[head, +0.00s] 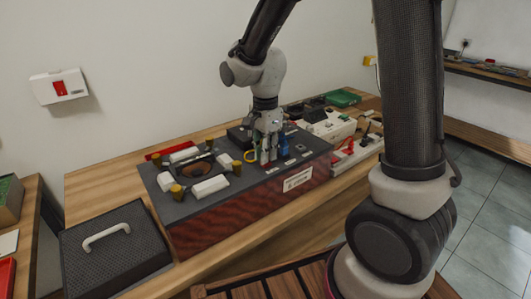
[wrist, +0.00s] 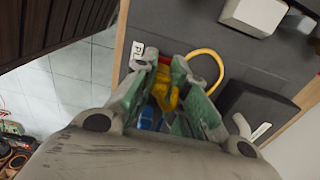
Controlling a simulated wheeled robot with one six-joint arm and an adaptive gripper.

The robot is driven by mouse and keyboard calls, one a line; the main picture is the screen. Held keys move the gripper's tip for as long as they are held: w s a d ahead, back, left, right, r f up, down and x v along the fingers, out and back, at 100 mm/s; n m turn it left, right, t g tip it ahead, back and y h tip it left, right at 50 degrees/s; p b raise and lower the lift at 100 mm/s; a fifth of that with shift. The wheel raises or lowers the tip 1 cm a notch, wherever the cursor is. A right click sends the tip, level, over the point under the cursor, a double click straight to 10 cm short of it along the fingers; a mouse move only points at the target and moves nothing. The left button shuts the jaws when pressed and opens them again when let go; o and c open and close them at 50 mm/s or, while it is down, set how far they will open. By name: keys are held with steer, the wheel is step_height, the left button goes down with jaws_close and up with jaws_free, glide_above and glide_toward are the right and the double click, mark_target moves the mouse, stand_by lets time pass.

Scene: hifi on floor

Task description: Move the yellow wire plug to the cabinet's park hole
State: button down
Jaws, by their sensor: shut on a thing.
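The cabinet (head: 215,220) has a dark grey top and a red-brown front. My gripper (head: 266,157) is low over its top; in the wrist view the gripper (wrist: 165,68) is shut on the yellow plug (wrist: 163,88). The yellow wire (wrist: 213,62) loops from it to the right, and also shows left of the fingers in the head view (head: 250,156). A red piece (wrist: 165,62) shows at the fingertips. I cannot tell whether the plug's tip is in a hole. The park hole is not discernible; a white label (wrist: 138,56) starting with P lies beside the fingers.
A blue plug (head: 283,146) stands close right of my gripper. White blocks (head: 210,187) and yellow-brown knobs (head: 178,191) surround a round opening on the left of the top. A black box (head: 239,135) is behind the gripper. A white device (head: 328,124) stands beyond the cabinet.

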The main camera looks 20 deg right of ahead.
steer(key=shift+r, duration=0.3)
steer(key=shift+r, duration=1.65)
steer(key=shift+d, duration=0.1)
